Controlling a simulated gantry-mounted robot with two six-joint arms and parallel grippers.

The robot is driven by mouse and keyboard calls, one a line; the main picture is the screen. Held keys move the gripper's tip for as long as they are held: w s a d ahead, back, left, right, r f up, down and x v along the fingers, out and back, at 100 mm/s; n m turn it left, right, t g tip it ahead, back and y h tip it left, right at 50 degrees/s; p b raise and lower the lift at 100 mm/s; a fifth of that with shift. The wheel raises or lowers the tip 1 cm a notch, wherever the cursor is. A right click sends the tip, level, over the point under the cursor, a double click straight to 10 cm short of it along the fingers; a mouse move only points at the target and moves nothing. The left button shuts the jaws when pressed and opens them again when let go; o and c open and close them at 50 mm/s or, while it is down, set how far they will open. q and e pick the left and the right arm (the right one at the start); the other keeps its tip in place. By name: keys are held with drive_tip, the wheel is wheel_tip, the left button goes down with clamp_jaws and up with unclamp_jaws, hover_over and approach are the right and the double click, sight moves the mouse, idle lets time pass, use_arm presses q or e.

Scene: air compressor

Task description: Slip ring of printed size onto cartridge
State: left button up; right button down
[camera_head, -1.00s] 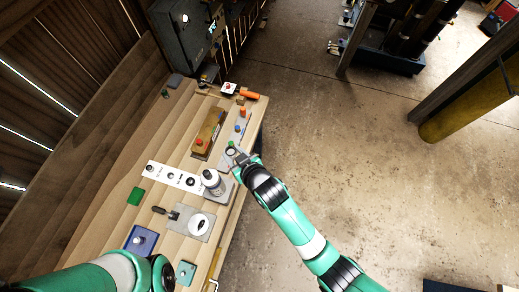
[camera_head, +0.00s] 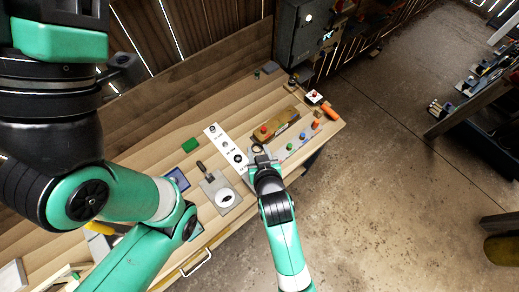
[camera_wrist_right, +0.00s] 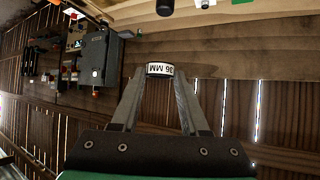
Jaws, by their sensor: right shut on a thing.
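My right gripper (camera_head: 260,158) is shut on a dark ring (camera_head: 257,148) above the bench, near the lower end of the white strip. In the right wrist view the ring (camera_wrist_right: 160,69) sits between the two fingertips (camera_wrist_right: 160,82), with a white label that reads "36 MM" upside down. A white strip (camera_head: 224,145) with several black rings lies on the bench. I cannot make out the cartridge in the head view; my right gripper and arm cover the spot beside the strip. My left arm crosses the lower left, and its fingers do not show.
A grey plate with a white round dish (camera_head: 226,198) lies left of my right arm.

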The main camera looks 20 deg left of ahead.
drive_tip(key=shift+f+b, duration=2.45)
drive_tip(key=shift+f, duration=0.5)
drive_tip(key=shift+p, duration=0.3)
drive_tip(key=shift+f+b, duration=2.4)
drive_tip(key=shift+f, duration=0.5)
drive_tip(key=shift+c, duration=1.6)
unclamp_jaws()
drive_tip(key=p+v, duration=0.7)
drive_tip(key=v, duration=0.4)
drive_tip(key=shift+s, duration=0.25)
